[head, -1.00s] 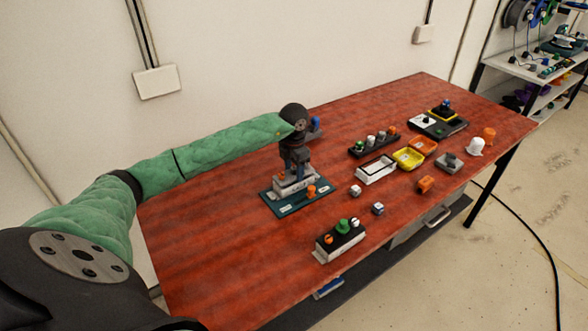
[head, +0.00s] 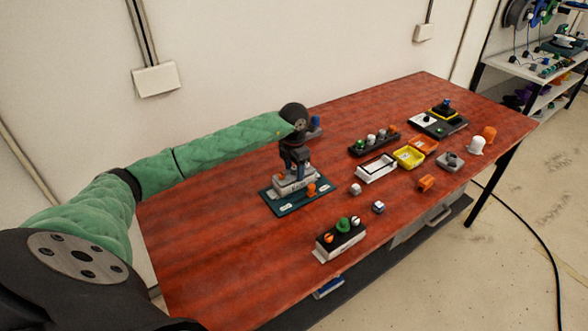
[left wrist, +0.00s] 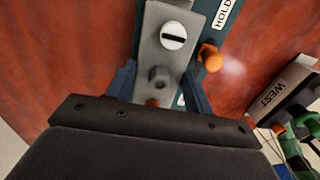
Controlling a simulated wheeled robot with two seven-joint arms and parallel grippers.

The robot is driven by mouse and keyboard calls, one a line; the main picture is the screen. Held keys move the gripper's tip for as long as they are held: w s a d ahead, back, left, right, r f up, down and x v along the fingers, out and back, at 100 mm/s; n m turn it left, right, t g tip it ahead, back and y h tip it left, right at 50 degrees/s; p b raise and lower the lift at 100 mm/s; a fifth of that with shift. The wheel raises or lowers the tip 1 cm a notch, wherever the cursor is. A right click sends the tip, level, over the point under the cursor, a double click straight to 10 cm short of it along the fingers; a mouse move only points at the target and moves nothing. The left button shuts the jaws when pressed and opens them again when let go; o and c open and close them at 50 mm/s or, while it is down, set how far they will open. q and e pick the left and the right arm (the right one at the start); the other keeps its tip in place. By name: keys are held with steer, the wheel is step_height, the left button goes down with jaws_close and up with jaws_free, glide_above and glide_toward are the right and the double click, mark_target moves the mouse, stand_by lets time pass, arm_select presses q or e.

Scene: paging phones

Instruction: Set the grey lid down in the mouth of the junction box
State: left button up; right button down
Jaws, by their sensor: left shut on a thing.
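The grey lid (left wrist: 158,60) shows in the left wrist view as a grey plate with a white slotted screw and a small knob. My left gripper (left wrist: 158,92) is shut on it, with a dark blue finger on each side of the knob. In the head view my left gripper (head: 293,172) points down at a light grey, lettered box (head: 291,189) on a teal board (head: 275,205). This looks like the junction box. Its mouth is hidden by the lid and fingers, so I cannot tell whether the lid is seated. My right gripper is not in view.
An orange knob (head: 311,189) stands on the board close beside the box. A box marked WEST (head: 343,246) with coloured knobs stands at the front edge. To the right are small cubes, a white tray (head: 377,168), a yellow tray (head: 408,157) and orange pieces. The table's left part is clear.

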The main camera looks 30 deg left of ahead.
arm_select(q)
steer(key=shift+f+b, duration=0.25)
steer(key=shift+b, duration=0.15)
stand_by(0.5)
steer(key=o, duration=1.4)
steer(key=shift+r, duration=0.1)
steer(key=shift+r+p, duration=0.7)
steer(key=shift+r, duration=2.4)
